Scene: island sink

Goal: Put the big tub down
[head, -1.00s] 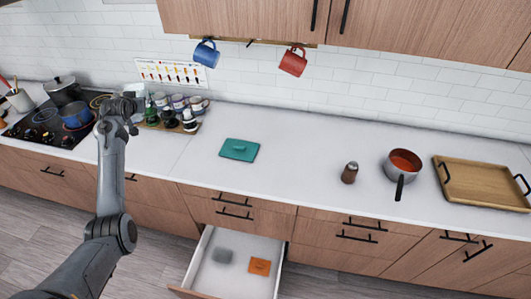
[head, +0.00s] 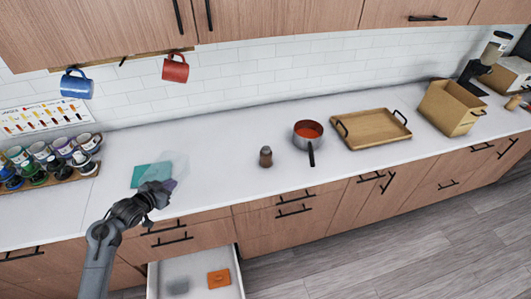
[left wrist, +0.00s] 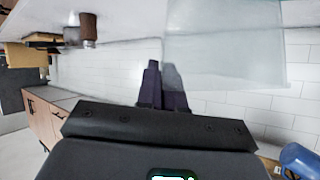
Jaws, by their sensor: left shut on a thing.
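The big tub is a clear, see-through container (head: 178,162), faint against the white counter in the head view. My left gripper (head: 163,188) is shut on it, near the counter's front edge. In the left wrist view the tub (left wrist: 225,45) rises pale and translucent beyond the dark fingers (left wrist: 162,92). A flat teal lid (head: 143,176) lies on the counter behind and left of the gripper, partly covered by the tub and gripper. I cannot tell whether the tub touches the counter. My right gripper is not in view.
An open drawer (head: 200,262) below holds an orange lid (head: 218,279) and a grey item (head: 178,287). To the right stand a pepper mill (head: 265,157), a red-filled pan (head: 308,133) and a wooden tray (head: 372,130). The counter between lid and mill is clear.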

